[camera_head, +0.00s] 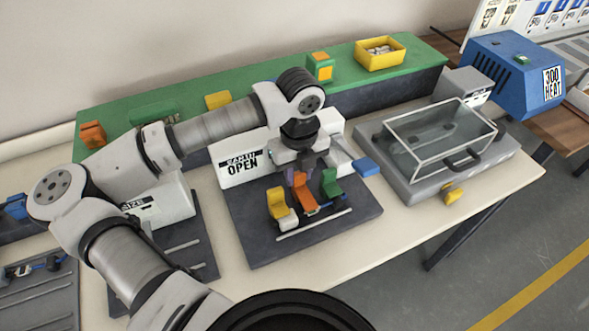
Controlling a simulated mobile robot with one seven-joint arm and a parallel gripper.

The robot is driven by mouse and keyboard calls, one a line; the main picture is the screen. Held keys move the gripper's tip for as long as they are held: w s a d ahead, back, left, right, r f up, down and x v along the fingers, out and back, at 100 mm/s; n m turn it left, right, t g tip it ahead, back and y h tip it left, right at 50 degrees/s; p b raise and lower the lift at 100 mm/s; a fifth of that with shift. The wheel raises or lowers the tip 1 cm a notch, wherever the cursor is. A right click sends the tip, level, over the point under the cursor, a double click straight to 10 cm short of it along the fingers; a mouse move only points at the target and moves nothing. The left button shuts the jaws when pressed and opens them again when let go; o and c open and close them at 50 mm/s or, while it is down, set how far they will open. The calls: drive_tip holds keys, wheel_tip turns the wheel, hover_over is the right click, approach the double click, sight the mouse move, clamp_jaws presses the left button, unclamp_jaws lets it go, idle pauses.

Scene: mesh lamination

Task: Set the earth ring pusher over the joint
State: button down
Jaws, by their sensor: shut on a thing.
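The earth station (247,227) has a dark base plate and a white housing with a sign (242,164) reading "EARTH OPEN". On the plate stand a yellow block (282,211), an orange piece (304,200) and a green block (331,187), side by side. The orange piece appears to be the earth ring pusher. My gripper (299,178) points down over it and is shut on its upper part. A thin light rod (315,224) lies in front of the blocks. The joint is too small or hidden to make out.
A clear-lidded grey box (440,189) with a dark handle stands to the right. A blue lever (365,167) sticks out beside the earth station. A green shelf (350,75) behind carries a yellow bin (380,52). Another station (200,235) sits left, partly behind my arm.

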drive_tip(key=shift+s+d, duration=0.15)
drive_tip(key=shift+s, duration=0.05)
drive_tip(key=c, duration=1.1)
unclamp_jaws()
drive_tip(key=shift+s, duration=0.1)
drive_tip(key=shift+r, duration=0.1)
drive_tip(key=shift+r, duration=0.3)
wheel_tip(320, 180, up, 13)
drive_tip(key=shift+r+b, duration=0.1)
drive_tip(key=shift+b, duration=1.15)
